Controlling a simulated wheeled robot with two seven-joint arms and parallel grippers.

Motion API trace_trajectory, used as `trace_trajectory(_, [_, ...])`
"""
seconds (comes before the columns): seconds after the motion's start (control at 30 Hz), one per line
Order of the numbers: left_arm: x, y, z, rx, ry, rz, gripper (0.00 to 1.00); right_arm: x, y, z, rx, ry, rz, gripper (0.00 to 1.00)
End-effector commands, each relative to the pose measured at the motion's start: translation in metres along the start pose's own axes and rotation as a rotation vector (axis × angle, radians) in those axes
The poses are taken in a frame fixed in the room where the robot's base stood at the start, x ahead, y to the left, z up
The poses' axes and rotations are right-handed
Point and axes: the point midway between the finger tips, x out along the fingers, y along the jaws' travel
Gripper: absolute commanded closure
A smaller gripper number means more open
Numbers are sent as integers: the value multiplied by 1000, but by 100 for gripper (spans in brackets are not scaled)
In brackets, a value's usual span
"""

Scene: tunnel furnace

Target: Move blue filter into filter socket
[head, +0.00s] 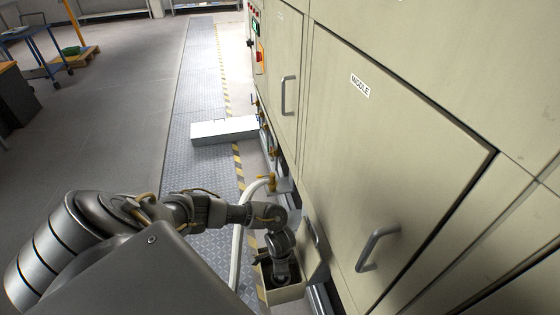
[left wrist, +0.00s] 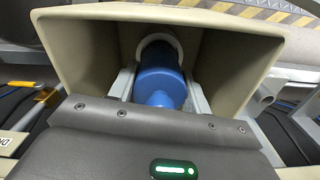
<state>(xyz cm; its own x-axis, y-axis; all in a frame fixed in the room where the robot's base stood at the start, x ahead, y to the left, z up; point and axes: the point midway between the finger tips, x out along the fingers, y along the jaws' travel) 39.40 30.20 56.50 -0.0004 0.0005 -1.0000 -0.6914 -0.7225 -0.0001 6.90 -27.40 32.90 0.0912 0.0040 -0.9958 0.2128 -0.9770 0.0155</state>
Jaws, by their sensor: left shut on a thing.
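The blue filter (left wrist: 160,75) is in the left wrist view, inside a beige open box (left wrist: 85,45). My left gripper (left wrist: 161,88) is shut on it, with a grey finger on each side. A pale round ring, seemingly the filter socket (left wrist: 161,38), shows at the filter's far end. The filter's end overlaps the ring, but I cannot tell how deep it sits. In the head view my left gripper (head: 283,275) reaches down into the beige box (head: 284,295) low beside the furnace, and the filter is hidden there. My right gripper is not in view.
The furnace's beige doors (head: 390,130) with handles stand close on the right. A white hose (head: 237,240) runs along the floor beside the box. A white flat box (head: 225,130) lies farther off on the metal walkway.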

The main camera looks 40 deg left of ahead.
Motion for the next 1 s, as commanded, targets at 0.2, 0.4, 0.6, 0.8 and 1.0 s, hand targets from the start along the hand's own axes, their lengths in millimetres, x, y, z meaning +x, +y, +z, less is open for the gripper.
trace_trajectory(0.2, [9, 1, 0, -1, 0, 1, 77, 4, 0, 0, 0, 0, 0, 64])
trace_trajectory(0.4, [10, 0, 0, 0, 0, 0, 77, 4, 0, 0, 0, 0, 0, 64])
trace_trajectory(0.6, [11, 0, 0, 0, 0, 0, 77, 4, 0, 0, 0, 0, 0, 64])
trace_trajectory(0.8, [18, 0, 0, -1, 0, 1, 77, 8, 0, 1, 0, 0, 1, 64])
trace_trajectory(1.0, [22, 0, 0, 0, 0, 0, 77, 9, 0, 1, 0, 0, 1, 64])
